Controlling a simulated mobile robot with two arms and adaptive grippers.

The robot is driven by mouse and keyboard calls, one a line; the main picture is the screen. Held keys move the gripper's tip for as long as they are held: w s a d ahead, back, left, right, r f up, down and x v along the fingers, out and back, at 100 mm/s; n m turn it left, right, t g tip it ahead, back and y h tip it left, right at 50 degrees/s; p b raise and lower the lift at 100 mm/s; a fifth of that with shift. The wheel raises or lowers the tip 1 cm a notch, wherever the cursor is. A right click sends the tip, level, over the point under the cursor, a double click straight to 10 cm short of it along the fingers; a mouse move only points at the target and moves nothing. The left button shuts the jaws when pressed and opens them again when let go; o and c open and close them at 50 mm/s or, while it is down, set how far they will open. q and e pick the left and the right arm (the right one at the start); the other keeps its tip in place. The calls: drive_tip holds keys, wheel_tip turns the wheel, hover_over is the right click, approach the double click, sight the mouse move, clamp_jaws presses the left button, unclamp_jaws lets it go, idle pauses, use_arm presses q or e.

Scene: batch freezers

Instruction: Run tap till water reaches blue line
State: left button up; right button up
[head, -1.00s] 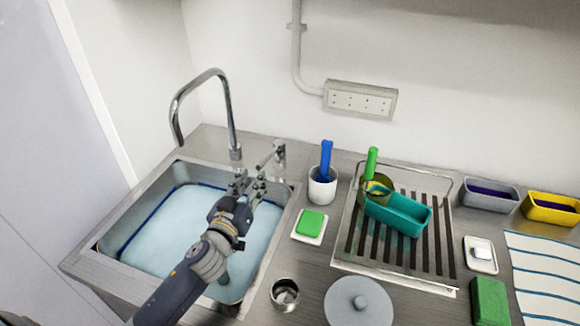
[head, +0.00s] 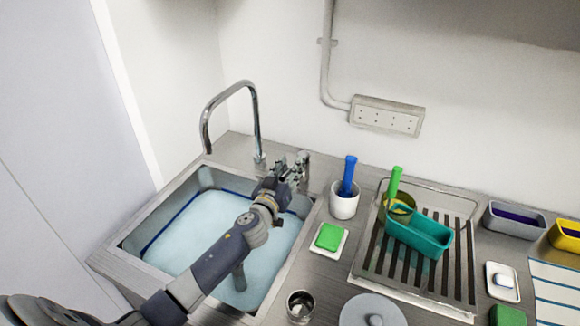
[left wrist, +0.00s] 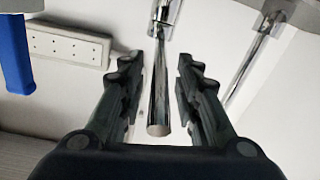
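The sink (head: 130,243) holds pale blue water (head: 205,232). A dark blue line (head: 160,228) shows on the sink wall right at the water's edge at the left and back. The curved chrome tap spout (head: 230,88) arches over the sink, and I see no stream from its end. My left gripper (head: 293,168) is at the tap lever by the sink's back right corner and mostly hides it in the head view. In the left wrist view the chrome lever (left wrist: 159,100) lies between the open fingers (left wrist: 160,65), with gaps on both sides. My right gripper is out of view.
Right of the sink stand a white cup with a blue-handled tool (head: 343,205), a green sponge on a white dish (head: 328,237), a metal cup (head: 300,306) and a drying rack (head: 362,262) with a teal container (head: 420,238). A wall socket strip (head: 387,115) is behind.

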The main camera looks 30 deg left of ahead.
use_arm(q)
drive_tip(key=shift+w, duration=0.2)
clamp_jaws()
drive_tip(key=shift+d+f+n+y+b, duration=0.1)
drive_tip(key=shift+d+n+y+b, duration=0.25)
drive_tip(key=shift+y+b, duration=0.2)
drive_tip(key=d+n+y+b, duration=0.1)
drive_tip(key=b, duration=0.1)
drive_tip(key=n+g+y+b, duration=0.1)
drive_tip(key=y+b, duration=0.1)
drive_tip(key=shift+w+d+y, duration=0.2)
drive_tip(key=shift+d+y, duration=0.05)
drive_tip(key=shift+d, duration=0.15)
unclamp_jaws()
